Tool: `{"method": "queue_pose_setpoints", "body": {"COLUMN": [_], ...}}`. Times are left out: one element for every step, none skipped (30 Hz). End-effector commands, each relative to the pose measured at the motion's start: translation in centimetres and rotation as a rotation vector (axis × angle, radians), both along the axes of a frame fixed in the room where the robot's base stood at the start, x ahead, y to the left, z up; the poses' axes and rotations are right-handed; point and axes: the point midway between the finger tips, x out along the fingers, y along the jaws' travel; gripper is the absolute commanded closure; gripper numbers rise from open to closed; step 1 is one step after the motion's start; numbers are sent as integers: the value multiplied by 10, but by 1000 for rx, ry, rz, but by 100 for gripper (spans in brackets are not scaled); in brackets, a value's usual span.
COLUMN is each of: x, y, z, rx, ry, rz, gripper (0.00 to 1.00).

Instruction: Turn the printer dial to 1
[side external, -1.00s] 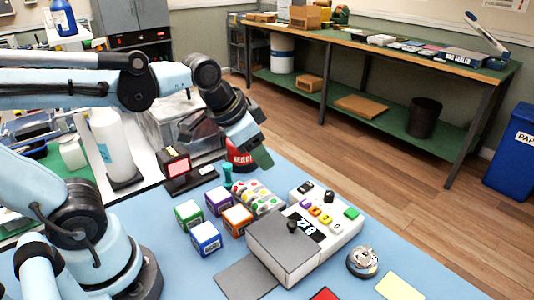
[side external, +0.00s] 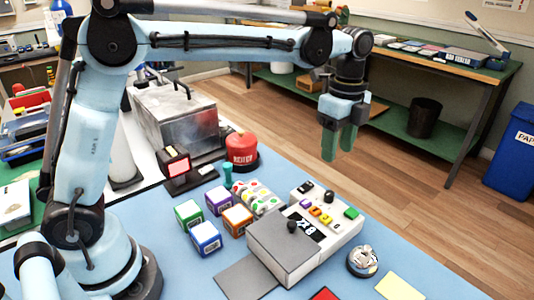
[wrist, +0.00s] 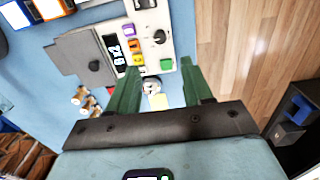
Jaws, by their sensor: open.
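The printer is a white and grey box (side external: 346,228) on the blue table, with coloured buttons, a small black display and a grey lid with a black knob. A round black dial (wrist: 159,36) sits on its white panel in the wrist view; it also shows as a small dark knob in the side view (side external: 329,196). I cannot read its setting. My gripper (side external: 339,150) has green fingers and points down, above and behind the printer, apart from it. Its fingers are open and empty in the wrist view (wrist: 160,72).
Several coloured cubes (side external: 205,238) and a tray of coloured round pieces (side external: 257,197) stand left of the printer. A red canister (side external: 242,150) is behind them. A round metal object (side external: 362,261) and a yellow sheet (side external: 398,286) lie to the right.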

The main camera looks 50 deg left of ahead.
Motion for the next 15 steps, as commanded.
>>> {"method": "queue_pose_setpoints", "body": {"x": [0,0,0,0,0,0,0,0,0,0,0,0,0,0,0], "y": [0,0,0,0,0,0,0,0,0,0,0,0,0,0,0], "z": [-3,-5,-9,-12,-16,-22,-26,-32,-39,-44,-49,-57,-62,-67,-74], "rx": [0,0,0,0,0,0,0,0,0,0,0,0,0,-1,-1], "ry": [2,2,1,1,1,1,0,0,0,0,0,-1,-1,-1,-1], "rz": [-4,-4,-4,-3,-3,-2,-2,-1,-1,-1,-1,0,0,0,0], "gripper": [50,50,50,50,50,50,50,50,50,50,50,50,50,50,50]}}
